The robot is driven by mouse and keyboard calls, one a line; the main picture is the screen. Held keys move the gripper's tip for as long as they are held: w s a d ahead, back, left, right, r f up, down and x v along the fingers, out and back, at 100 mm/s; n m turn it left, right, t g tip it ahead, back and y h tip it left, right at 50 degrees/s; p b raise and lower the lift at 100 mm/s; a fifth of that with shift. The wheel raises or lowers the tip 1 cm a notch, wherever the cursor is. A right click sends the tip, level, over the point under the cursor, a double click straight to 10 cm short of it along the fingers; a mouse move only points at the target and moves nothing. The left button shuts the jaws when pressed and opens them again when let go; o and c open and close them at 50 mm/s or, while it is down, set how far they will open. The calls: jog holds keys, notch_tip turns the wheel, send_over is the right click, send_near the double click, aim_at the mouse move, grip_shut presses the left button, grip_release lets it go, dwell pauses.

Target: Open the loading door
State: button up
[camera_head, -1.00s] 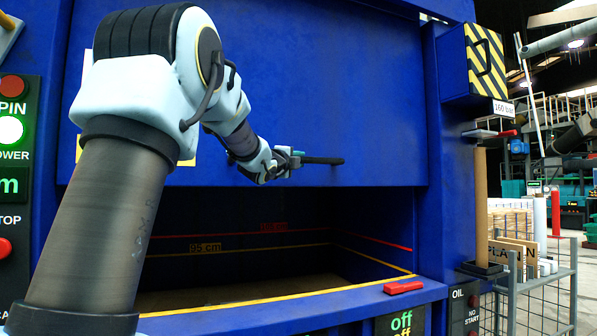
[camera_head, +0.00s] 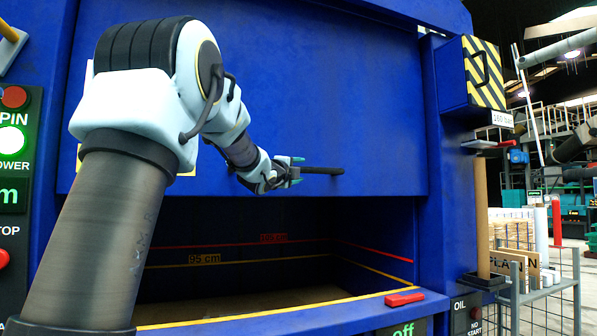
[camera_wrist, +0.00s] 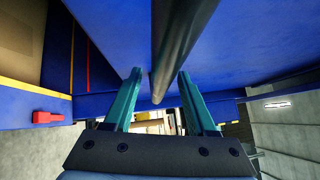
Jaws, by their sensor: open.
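The loading door (camera_head: 375,110) is a large blue panel, raised so that a dark chamber shows below its lower edge. Its black bar handle (camera_head: 325,171) sticks out near that edge and also shows in the wrist view (camera_wrist: 175,50). My gripper (camera_head: 296,170) is open at the near end of the handle. In the wrist view my teal fingers (camera_wrist: 160,92) stand apart, one on each side of the handle, with visible gaps. My gripper hides part of the handle in the head view.
The chamber has yellow and red level lines and a 95 cm label (camera_head: 204,259). A red piece (camera_head: 404,299) sits on the front sill. A striped box (camera_head: 484,72) juts out at the upper right. A metal rack (camera_head: 535,285) stands at the right.

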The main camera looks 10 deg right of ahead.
jog(key=b+v, duration=0.4)
jog(key=v, duration=0.6)
jog(key=shift+s+a, duration=0.2)
jog(key=shift+s, duration=0.05)
jog(key=shift+f, duration=0.1)
jog(key=s+a+f+n+g+y, duration=0.1)
jog(key=a+f+n+g+y, duration=0.15)
jog(key=a+f+n, duration=0.45)
jog(key=s+a+f+n+g+y+p, duration=0.1)
jog(key=a+f+n+y, duration=0.25)
jog(key=f, duration=0.85)
jog(key=s+a+f+n+g+y, duration=0.15)
jog(key=a+f+n+y, duration=0.3)
jog(key=f, duration=0.45)
jog(key=s+a+f+n+g, duration=0.3)
jog(key=s+f+n+g, duration=0.1)
jog(key=s+f, duration=0.4)
jog(key=s+a+f+n+g+y, duration=0.1)
jog(key=s+a+f+n+g, duration=0.3)
jog(key=s+f+n, duration=0.3)
jog(key=s+f, duration=0.2)
jog(key=s, duration=0.3)
jog(key=shift+s+g+p, duration=0.35)
jog(key=shift+g+p, duration=0.05)
jog(key=shift+f, duration=0.15)
